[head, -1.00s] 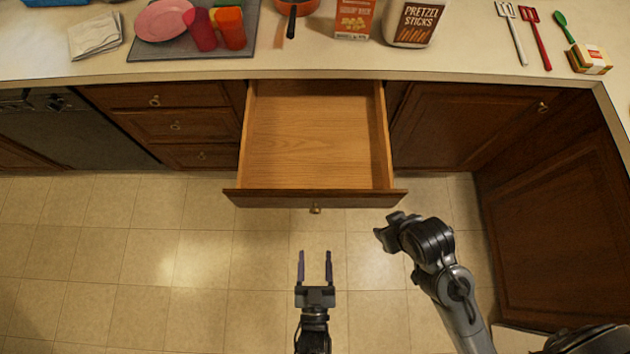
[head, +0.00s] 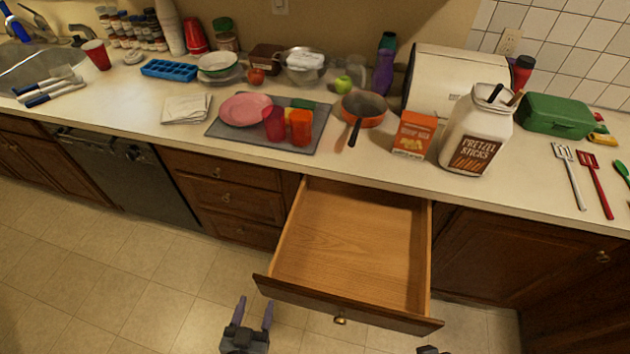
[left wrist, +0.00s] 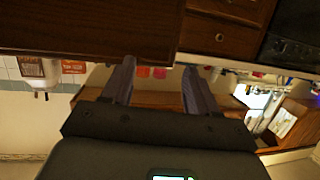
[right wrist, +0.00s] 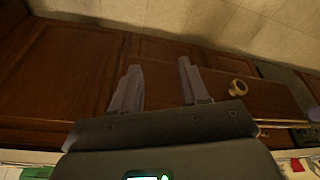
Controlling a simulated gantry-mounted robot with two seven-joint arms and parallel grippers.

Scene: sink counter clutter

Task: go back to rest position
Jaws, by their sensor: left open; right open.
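My left gripper (head: 254,314) is at the bottom of the head view, over the floor in front of the open drawer. Its two fingers are apart with nothing between them; they also show in the left wrist view (left wrist: 158,88). My right gripper (right wrist: 160,85) is open and empty in the right wrist view, with the drawer front and its round knob (right wrist: 238,88) beyond it. In the head view only a small dark tip of the right arm shows at the bottom edge. The drawer (head: 350,245) is pulled out and empty.
The counter above holds a grey mat (head: 222,128) with a pink plate (head: 245,109) and cups, an orange pan (head: 364,107), an orange box (head: 414,135), a pretzel jar (head: 476,135) and a green box (head: 556,116). The tiled floor (head: 150,285) is clear.

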